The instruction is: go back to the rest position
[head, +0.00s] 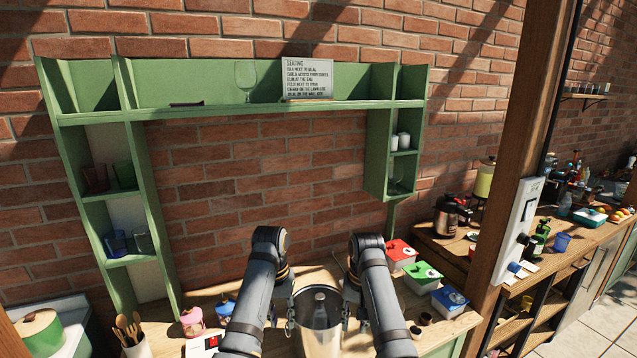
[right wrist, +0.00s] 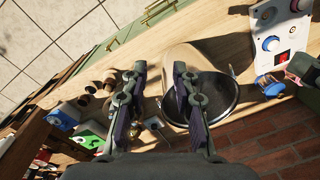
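My left gripper (head: 272,312) hangs over the table to the left of a metal bucket (head: 302,335). Its fingers are small and partly hidden by my arm, so I cannot tell whether it is open. My right gripper (head: 347,312) points down on the bucket's right side. In the right wrist view my right gripper (right wrist: 160,75) has its two fingers wide apart with nothing between them. The bucket (right wrist: 195,60) lies beside one of these fingers there.
A pink jar (head: 193,322) and utensil pot (head: 137,345) stand left. A green shelf (head: 250,112) rises behind.

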